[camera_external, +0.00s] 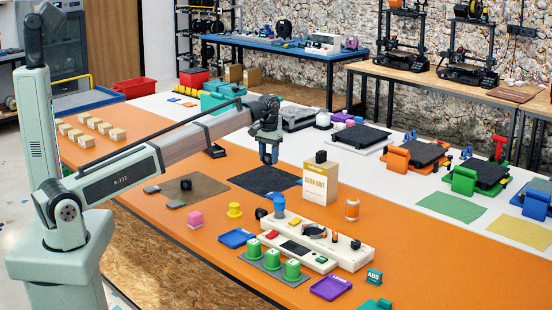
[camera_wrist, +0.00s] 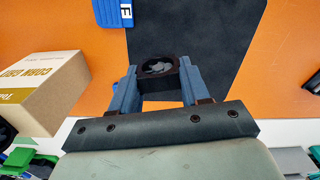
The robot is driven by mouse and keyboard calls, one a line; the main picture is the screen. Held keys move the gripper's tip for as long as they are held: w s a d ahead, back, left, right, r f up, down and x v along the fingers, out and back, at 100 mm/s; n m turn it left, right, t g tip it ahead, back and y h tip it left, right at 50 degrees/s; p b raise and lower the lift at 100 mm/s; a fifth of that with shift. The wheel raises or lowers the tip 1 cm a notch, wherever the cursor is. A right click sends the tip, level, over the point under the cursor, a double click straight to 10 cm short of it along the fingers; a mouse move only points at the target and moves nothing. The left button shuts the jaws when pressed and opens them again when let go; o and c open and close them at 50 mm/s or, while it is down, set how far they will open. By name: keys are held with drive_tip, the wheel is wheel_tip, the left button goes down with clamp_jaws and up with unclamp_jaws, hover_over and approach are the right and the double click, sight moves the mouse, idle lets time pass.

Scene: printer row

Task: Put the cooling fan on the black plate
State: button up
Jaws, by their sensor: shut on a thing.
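The cooling fan (camera_wrist: 158,68) is a small black square frame with a grey rotor. My gripper (camera_wrist: 155,85) is shut on it, with one blue finger on each side in the wrist view. In the external view my gripper (camera_external: 268,153) hangs in the air, pointing down, near the far edge of the black plate (camera_external: 262,181); the fan is hard to make out there. The black plate is flat and square on the orange table. In the wrist view it (camera_wrist: 195,35) fills the upper middle, and the fan overlaps its lower left part. I cannot tell the fan's exact height.
A CORN GRIT box (camera_external: 319,182) stands to the right of the plate and shows at left in the wrist view (camera_wrist: 42,92). A brown mat (camera_external: 207,185) lies left of the plate. A cream tool rack (camera_external: 318,242) and a blue tray (camera_external: 237,238) lie nearer the front.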

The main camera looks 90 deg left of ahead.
hover_over(271, 181)
drive_tip(key=shift+d+f+m, duration=0.15)
drive_tip(key=shift+f+m, duration=0.45)
drive_tip(key=shift+f, duration=1.8)
drive_tip(key=shift+d+f+m, duration=0.1)
drive_tip(key=shift+f+m, duration=0.5)
drive_tip(key=shift+f, duration=1.8)
drive_tip(key=shift+f, duration=0.1)
drive_tip(key=o, duration=1)
wheel_tip(271, 181, up, 12)
drive_tip(key=shift+r, duration=0.15)
